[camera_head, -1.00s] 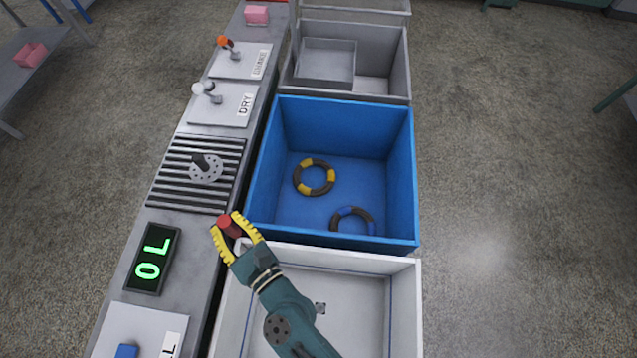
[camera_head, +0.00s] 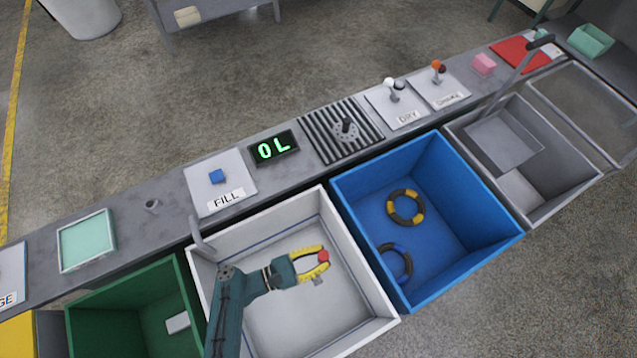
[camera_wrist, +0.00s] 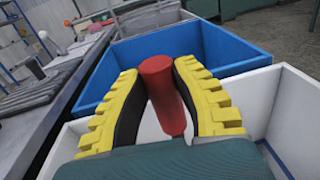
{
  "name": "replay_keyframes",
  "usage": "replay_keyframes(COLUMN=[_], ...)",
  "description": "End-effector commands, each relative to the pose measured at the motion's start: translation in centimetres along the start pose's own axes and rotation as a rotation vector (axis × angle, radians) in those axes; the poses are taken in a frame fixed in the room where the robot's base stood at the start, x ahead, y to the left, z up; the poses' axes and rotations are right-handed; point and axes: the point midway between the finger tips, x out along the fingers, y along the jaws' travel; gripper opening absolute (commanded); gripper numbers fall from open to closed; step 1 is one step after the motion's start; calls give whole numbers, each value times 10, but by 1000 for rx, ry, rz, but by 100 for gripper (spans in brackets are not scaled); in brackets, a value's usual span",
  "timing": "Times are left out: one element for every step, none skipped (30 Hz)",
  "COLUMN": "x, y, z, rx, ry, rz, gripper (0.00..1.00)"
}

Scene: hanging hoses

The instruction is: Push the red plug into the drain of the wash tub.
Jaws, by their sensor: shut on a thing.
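The red plug (camera_head: 323,256) is a small red cylinder between the yellow fingers of my gripper (camera_head: 316,262). In the wrist view the plug (camera_wrist: 163,88) stands between the two fingertips (camera_wrist: 160,95), slightly tilted, and the fingers are shut on it. The wash tub appears to be the white tub (camera_head: 280,325), with a pale floor and a blue line around its inside. My gripper is over this tub. A small grey fitting, perhaps the drain (camera_head: 318,281), shows just below the fingers. The plug's height above the floor is hard to tell.
A blue tub (camera_head: 455,200) with two dark rings stands right of the white tub, and a green tub (camera_head: 140,310) stands left. A grey spout (camera_head: 199,240) rises at the white tub's back left. The counter behind holds a FILL panel (camera_head: 228,180) and an OL display (camera_head: 273,149).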

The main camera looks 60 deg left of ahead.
Motion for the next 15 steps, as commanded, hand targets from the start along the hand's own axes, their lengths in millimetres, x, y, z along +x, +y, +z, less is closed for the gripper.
replay_keyframes(x=[-11, -15, -19, -21, -22, -23, -23, -23, -23, -23, -22, -22, -22, -22, -22], y=[0, -1, -3, -4, -4, -5, -5, -5, -5, -5, -5, -5, -5, -5, -5], z=[6, 6, 5, 4, 2, -2, -5, -9, -15, -19, -24, -31, -36, -40, -47], rx=[0, 0, -1, 0, 0, -1, -1, -1, -2, -2, -2, -1, -1, 0, -1], ry=[0, 0, -1, -1, -1, -1, 0, 0, 0, 0, 0, 0, -1, -1, -1], rz=[5, 3, 0, -2, -4, -5, -6, -7, -7, -7, -7, -6, -6, -6, -6], gripper=[0, 0, 0, 0, 0, 0, 0, 0, 0, 0, 0, 0, 0, 0, 0])
